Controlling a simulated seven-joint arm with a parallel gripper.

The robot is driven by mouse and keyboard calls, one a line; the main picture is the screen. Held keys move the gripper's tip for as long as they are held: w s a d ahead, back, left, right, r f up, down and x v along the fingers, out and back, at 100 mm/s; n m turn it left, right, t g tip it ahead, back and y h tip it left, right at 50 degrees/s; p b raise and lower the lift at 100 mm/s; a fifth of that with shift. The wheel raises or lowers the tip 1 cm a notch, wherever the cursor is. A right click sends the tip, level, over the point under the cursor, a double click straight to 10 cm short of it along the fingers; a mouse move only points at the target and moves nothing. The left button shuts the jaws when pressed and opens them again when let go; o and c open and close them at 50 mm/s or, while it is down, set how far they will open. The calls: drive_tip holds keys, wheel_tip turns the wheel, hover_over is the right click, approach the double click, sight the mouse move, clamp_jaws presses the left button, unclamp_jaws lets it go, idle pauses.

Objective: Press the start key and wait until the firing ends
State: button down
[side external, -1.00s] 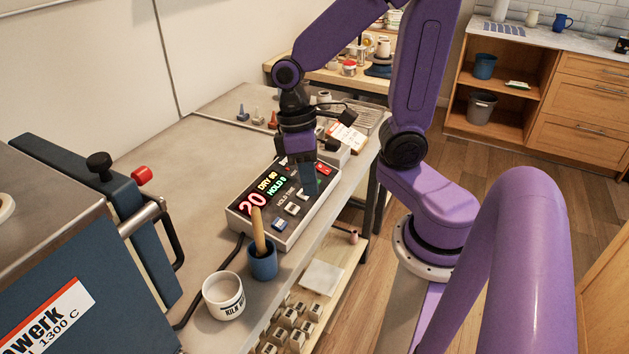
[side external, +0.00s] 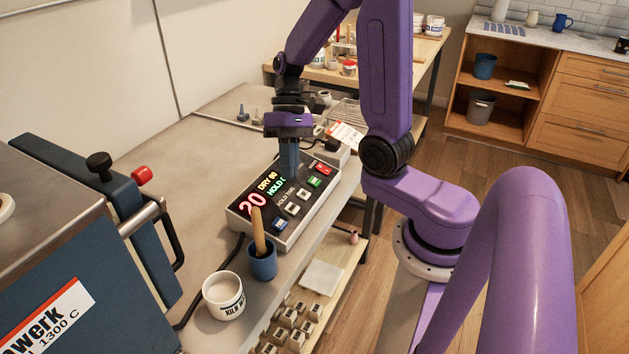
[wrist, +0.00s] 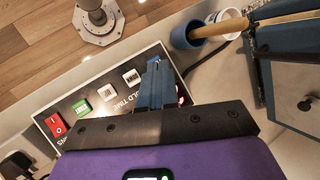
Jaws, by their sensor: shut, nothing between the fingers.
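The controller box (side external: 240,208) lies on the grey bench, its display lit with a red 20, a yellow DRY 60 and a green HOLD line partly covered by my fingers. Its keys run along the right side: red (side external: 323,169), green (side external: 314,182), two white and blue (side external: 279,224). I cannot read which is the start key. My gripper (side external: 290,176) is shut and empty, pointing down above the panel, left of the green key. In the wrist view the closed blue fingers (wrist: 157,85) hide part of the panel; the green key (wrist: 83,107) shows clear of them.
A blue cup (side external: 263,264) with a wooden-handled tool and a white pot (side external: 224,297) stand in front of the box. The blue kiln (side external: 60,260) with its handle is at left. The bench left of the box is clear.

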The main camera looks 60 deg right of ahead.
drive_tip(key=w+d+m+t+y, duration=0.1)
drive_tip(key=d+m, duration=0.1)
drive_tip(key=m+t, duration=1)
drive_tip(key=m, duration=0.2)
hover_over(314, 181)
drive_tip(key=s, duration=0.3)
drive_tip(key=shift+s+d+f+m+t, duration=0.4)
drive_tip(key=shift+s+f+m+t, duration=0.1)
drive_tip(key=shift+s+m+t, duration=0.1)
drive_tip(key=shift+w, duration=0.1)
drive_tip(key=shift+w+f, duration=0.35)
drive_tip(key=shift+f, duration=1.05)
drive_tip(key=shift+w+f, duration=0.35)
drive_tip(key=shift+f, duration=1.1)
drive_tip(key=shift+w+f, duration=0.35)
drive_tip(key=shift+f, duration=1.05)
drive_tip(key=shift+f, duration=0.2)
drive_tip(key=shift+w+f, duration=0.1)
drive_tip(key=shift+f, duration=0.15)
